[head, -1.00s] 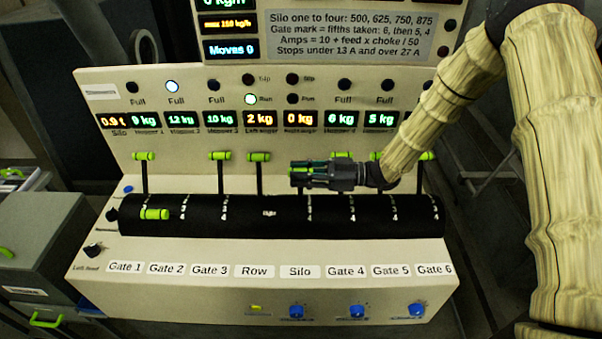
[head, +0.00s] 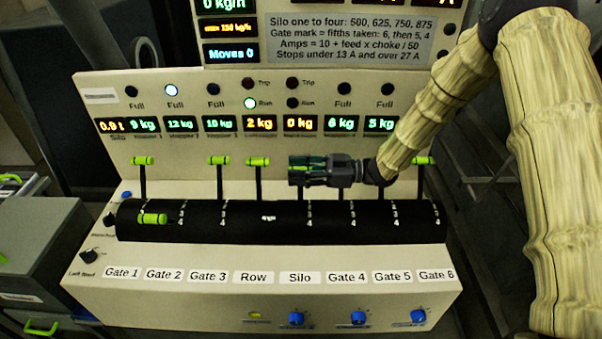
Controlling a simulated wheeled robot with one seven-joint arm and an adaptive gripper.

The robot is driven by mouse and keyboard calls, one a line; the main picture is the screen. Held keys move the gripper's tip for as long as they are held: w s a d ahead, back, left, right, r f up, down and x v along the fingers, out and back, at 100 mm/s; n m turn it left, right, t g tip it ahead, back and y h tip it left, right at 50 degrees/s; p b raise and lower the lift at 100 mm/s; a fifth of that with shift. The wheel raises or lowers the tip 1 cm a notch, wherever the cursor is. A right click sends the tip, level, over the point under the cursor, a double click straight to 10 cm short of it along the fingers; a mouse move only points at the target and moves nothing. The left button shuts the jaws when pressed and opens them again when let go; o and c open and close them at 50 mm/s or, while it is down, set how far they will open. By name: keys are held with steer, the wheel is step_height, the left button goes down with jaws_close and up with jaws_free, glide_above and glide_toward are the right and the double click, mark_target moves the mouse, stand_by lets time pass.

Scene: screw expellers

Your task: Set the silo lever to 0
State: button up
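My gripper reaches in from the right, pointing left, at the height of the other raised lever handles. Green shows at and between its dark fingers, but I cannot tell whether this is the lever's handle or whether the fingers touch it. The finger opening is too small to judge. Lever marks on the drum (head: 268,236) are small; the silo lever's setting is not readable.
Raised green handles stand at left (head: 143,160), at Gate 3 (head: 219,160), Row (head: 258,161) and Gate 6 (head: 424,160). One handle (head: 152,218) is tipped forward. Gate 4 and 5 handles are behind my arm. The display (head: 229,54) reads "Moves 0". Blue knobs (head: 297,319) line the front.

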steer(key=shift+d+f, duration=0.15)
steer(key=shift+d, duration=0.05)
steer(key=shift+d, duration=0.2)
steer(key=d, duration=1.1)
steer(key=shift+d, duration=0.25)
steer(key=shift+c, duration=0.3)
